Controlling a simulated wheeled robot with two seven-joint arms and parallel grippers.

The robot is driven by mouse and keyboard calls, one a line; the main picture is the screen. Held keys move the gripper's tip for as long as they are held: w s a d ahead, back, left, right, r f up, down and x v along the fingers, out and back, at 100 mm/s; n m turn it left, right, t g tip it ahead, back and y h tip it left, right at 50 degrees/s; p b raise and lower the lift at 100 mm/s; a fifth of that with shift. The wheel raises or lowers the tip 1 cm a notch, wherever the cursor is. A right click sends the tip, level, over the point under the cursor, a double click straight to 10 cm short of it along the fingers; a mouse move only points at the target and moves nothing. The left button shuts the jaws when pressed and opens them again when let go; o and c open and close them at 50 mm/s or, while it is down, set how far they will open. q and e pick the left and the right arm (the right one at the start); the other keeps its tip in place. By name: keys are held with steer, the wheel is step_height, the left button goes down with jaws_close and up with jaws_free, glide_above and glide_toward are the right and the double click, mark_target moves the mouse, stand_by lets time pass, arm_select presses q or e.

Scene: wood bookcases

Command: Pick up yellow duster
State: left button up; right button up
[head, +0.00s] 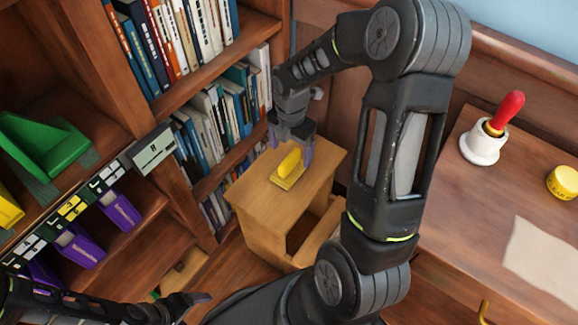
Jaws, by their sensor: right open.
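The yellow duster (289,163), a small yellow block on a flat yellowish base, rests on top of a small wooden cabinet (252,196) in the head view. My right gripper (291,147) points down over it. Its fingers are apart, one to each side of the duster's upper part in the picture. I cannot tell if they touch it. My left gripper (188,301) is low at the left, far from the duster, and too dark and small to tell if it is open.
Bookcases with rows of books (222,112) stand close behind the cabinet at the left. Purple binders (80,248) and a green holder (42,150) are on the left shelves.

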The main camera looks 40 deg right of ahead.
mark_target(290, 165)
steer(key=shift+f, duration=0.9)
steer(key=shift+a+f+b, duration=0.15)
steer(key=shift+f+b, duration=0.9)
steer(key=shift+f, duration=1.6)
steer(key=shift+c, duration=0.5)
steer(key=c, duration=1.6)
steer(key=shift+r, duration=0.15)
